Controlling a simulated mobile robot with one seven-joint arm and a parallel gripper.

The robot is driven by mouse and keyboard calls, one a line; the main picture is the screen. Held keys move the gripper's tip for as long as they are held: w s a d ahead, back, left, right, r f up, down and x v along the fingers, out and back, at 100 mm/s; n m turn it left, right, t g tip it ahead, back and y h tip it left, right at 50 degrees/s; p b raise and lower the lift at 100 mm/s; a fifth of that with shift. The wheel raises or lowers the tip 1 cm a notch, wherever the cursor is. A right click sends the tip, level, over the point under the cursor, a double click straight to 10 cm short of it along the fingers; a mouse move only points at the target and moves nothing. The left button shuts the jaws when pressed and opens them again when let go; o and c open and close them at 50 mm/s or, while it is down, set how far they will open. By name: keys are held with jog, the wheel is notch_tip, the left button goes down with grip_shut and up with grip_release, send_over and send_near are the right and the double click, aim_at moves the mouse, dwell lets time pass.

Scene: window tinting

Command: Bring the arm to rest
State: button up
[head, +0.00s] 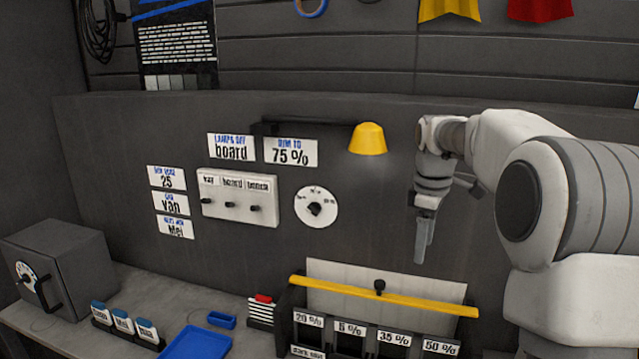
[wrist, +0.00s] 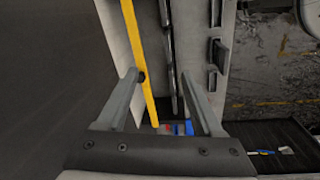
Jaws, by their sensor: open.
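My gripper (head: 424,240) hangs from my bent arm on the right side of the head view, fingers pointing down. It is in the air above the film rack (head: 325,340) and in front of the grey wall panel. In the wrist view my gripper (wrist: 168,85) shows its two fingers spread apart with nothing held between them. The rack's yellow bar (wrist: 138,60) and pale board lie below and beyond the fingers. The yellow bar (head: 385,296) also shows in the head view, with a black knob (head: 379,287) above it.
A yellow lamp (head: 368,139) juts from the wall left of my gripper. A switch box (head: 239,198) and a dial (head: 316,207) are further left. A blue tray (head: 196,344), small blue bin (head: 222,320) and grey box (head: 62,268) stand on the bench.

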jog(key=s+a+r+m+t, duration=0.1)
jog(key=s+a+r+m, duration=0.15)
jog(key=s, duration=0.55)
jog(key=s+a+r+m+t, duration=0.1)
jog(key=s+a+r+m, duration=0.15)
jog(key=s, duration=0.55)
jog(key=s+a+f+m+t, duration=0.1)
jog(key=s+f+m, duration=0.2)
jog(key=s, duration=0.4)
jog(key=s+a+f+m+t+b, duration=0.1)
jog(key=s+f+m, duration=0.2)
jog(key=s, duration=0.4)
jog(key=shift+s+a+f+m+y, duration=0.3)
jog(key=shift+s+a+f, duration=0.05)
jog(key=shift+f, duration=0.1)
